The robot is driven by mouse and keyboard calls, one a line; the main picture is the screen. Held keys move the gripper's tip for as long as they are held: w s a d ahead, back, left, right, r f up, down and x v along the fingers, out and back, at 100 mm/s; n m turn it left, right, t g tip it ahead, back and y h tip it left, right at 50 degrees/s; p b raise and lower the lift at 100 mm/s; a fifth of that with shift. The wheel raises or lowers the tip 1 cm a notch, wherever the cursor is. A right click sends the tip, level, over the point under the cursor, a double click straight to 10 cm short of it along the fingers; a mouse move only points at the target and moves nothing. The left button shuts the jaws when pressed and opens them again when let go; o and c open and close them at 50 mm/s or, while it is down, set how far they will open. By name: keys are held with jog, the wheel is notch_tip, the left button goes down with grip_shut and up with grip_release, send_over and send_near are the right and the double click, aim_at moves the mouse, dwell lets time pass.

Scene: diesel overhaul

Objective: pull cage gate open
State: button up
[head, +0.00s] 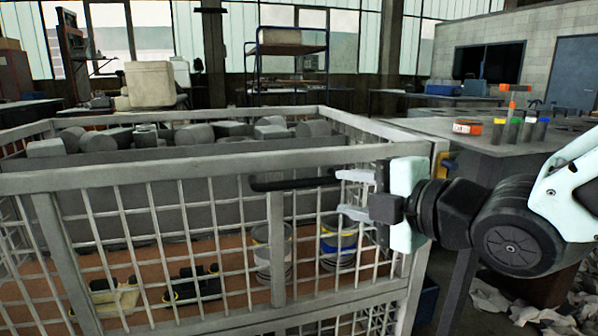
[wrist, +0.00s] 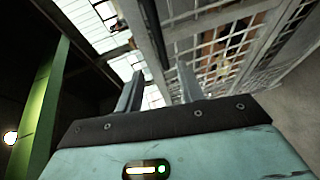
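The cage gate (head: 277,250) is a grey metal frame with a wire grid. It stands across the front of the cage and looks in line with it. A black bar handle (head: 290,183) runs sideways near its top, below the top rail. My gripper (head: 341,193) reaches in from the right, with its two pale fingers apart at the handle's right end. I cannot tell whether they touch the handle. In the wrist view my gripper (wrist: 158,82) also shows its fingers apart, with a dark bar (wrist: 154,30) beyond and between them; the cage grid (wrist: 215,50) lies to the right.
Inside the cage are a bin of grey parts (head: 150,165), buckets (head: 338,240) and small parts (head: 195,288) on a brown floor. A workbench (head: 480,140) with coloured cans stands behind at right. Crumpled rags (head: 540,318) lie on the floor at lower right.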

aim_at(302, 185)
jog(key=x, duration=1.3)
jog(key=shift+s, duration=0.1)
jog(key=shift+c, duration=0.4)
jog(key=shift+f, duration=0.1)
grip_shut()
